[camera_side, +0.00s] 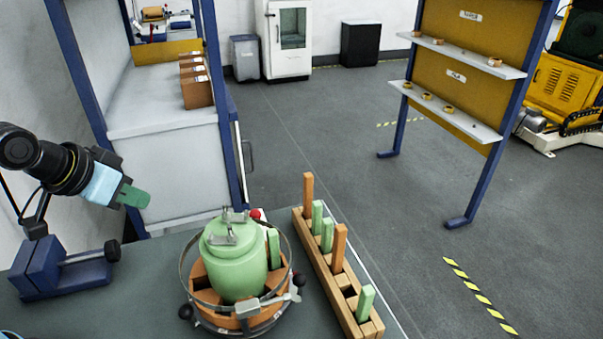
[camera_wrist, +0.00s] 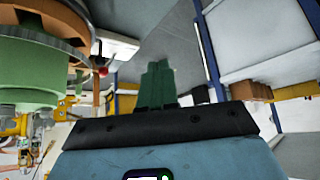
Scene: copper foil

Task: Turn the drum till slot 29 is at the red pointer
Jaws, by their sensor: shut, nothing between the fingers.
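The drum (camera_side: 208,285) is an orange-brown ring on the bench with a large pale green vessel (camera_side: 235,262) standing in its middle. A metal hoop and black-knobbed clamps surround it. A green block (camera_side: 273,248) stands upright at the drum's right side. The red pointer (camera_side: 256,214) shows as a red ball behind the vessel; it also shows in the wrist view (camera_wrist: 103,72). Slot numbers cannot be read, so the slot at the pointer cannot be told. My gripper (camera_side: 140,198) is left of the drum, above the bench, apart from it. Its green fingers (camera_wrist: 157,82) are shut and empty.
A wooden rack (camera_side: 322,266) right of the drum holds several upright orange and green blocks. A grey cabinet (camera_side: 170,170) with blue posts stands behind the bench. A shelf stand (camera_side: 465,85) is farther back. The bench between my gripper and the drum looks clear.

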